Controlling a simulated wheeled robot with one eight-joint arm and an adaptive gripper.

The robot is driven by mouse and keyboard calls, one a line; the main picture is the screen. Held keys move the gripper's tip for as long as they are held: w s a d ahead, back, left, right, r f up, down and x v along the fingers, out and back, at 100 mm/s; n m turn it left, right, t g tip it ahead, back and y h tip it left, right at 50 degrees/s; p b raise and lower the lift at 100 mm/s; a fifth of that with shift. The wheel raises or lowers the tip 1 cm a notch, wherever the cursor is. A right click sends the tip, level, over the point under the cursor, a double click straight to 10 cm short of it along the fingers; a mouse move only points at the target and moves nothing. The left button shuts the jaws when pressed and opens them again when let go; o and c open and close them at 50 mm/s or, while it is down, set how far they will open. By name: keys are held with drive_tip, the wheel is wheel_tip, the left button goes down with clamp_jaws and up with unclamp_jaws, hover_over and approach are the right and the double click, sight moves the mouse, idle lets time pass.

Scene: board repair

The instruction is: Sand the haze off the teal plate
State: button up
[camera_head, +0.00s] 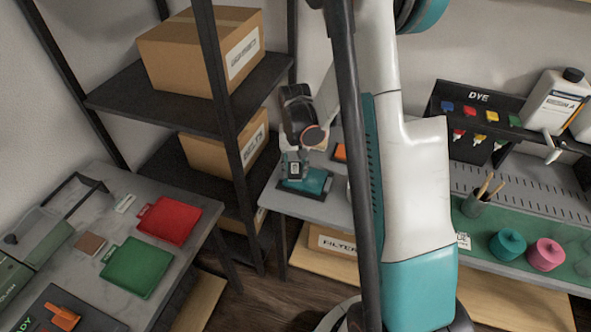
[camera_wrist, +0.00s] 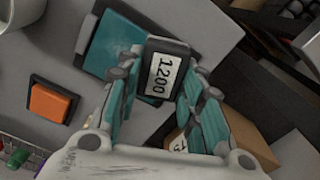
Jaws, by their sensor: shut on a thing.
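The teal plate (camera_wrist: 112,45) lies on a dark pad on the grey table. It also shows in the head view (camera_head: 312,182), partly covered by my gripper. A hazy paler patch shows on the plate beside the block in the wrist view. My gripper (camera_wrist: 160,85) is shut on a dark sanding block (camera_wrist: 166,50) with a white label reading 1200. In the head view my gripper (camera_head: 294,160) points down at the plate's left part, with the block (camera_head: 294,171) over or on it. I cannot tell whether the block touches the plate.
An orange block in a dark holder (camera_wrist: 50,102) sits beside the plate, with a white cup (camera_wrist: 20,22) near it. A shelf with cardboard boxes (camera_head: 200,52) stands to the left.

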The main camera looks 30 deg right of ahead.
sight(295, 166)
drive_tip(key=shift+r+p, duration=0.85)
drive_tip(key=shift+r, duration=0.85)
